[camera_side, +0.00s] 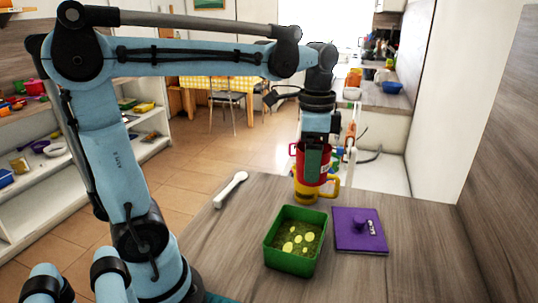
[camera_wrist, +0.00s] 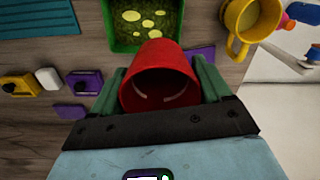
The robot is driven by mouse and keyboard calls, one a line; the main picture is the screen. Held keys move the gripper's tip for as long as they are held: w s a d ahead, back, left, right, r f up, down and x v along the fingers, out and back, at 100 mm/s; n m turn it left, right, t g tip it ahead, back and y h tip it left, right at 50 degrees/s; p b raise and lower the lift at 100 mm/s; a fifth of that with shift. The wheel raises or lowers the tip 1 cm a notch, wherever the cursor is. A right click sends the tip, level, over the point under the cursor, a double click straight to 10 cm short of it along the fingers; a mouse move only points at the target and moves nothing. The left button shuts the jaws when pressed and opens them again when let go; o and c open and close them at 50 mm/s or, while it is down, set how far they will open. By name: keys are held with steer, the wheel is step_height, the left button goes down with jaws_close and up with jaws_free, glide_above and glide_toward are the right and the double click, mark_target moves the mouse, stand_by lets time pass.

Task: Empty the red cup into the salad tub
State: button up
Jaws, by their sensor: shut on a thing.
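My gripper (camera_side: 314,163) is shut on the red cup (camera_side: 298,153), its green fingers on either side of the wall. The cup looks upright and is held above the table. In the wrist view my gripper (camera_wrist: 160,88) also grips the cup (camera_wrist: 163,58), whose open mouth faces the camera. Pale marks show in its dark inside; I cannot tell what it holds. The green salad tub (camera_side: 291,264) stands open on the table, with leafy green and yellow slices in it. It also shows beyond the cup in the wrist view (camera_wrist: 112,30).
A yellow mug (camera_side: 306,194) stands by the table's back edge, behind or below the cup; it also shows in the wrist view (camera_wrist: 232,22). A purple lid (camera_side: 350,241) lies right of the tub. A white spoon-like tool (camera_side: 231,189) lies left. The right of the table is clear.

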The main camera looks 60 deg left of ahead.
mark_target(304, 145)
steer(key=a+m, duration=0.1)
steer(key=m, duration=0.1)
steer(key=a+r+m, duration=0.1)
steer(key=m, duration=0.1)
steer(key=a+m, duration=0.1)
steer(key=m, duration=0.1)
steer(key=shift+s+r, duration=0.1)
steer(key=shift+r, duration=0.2)
steer(key=a+r+m+y, duration=0.1)
steer(key=m, duration=0.3)
steer(key=s+r+m+y, duration=0.1)
steer(key=r+m+y, duration=0.1)
steer(key=m, duration=0.3)
steer(key=s+a+r+m+y, duration=0.1)
steer(key=m+y, duration=0.1)
steer(key=m, duration=0.3)
steer(key=shift+a+r+t, duration=0.3)
steer(key=shift+a+r, duration=0.05)
steer(key=shift+f+y, duration=0.25)
steer(key=shift+y, duration=0.75)
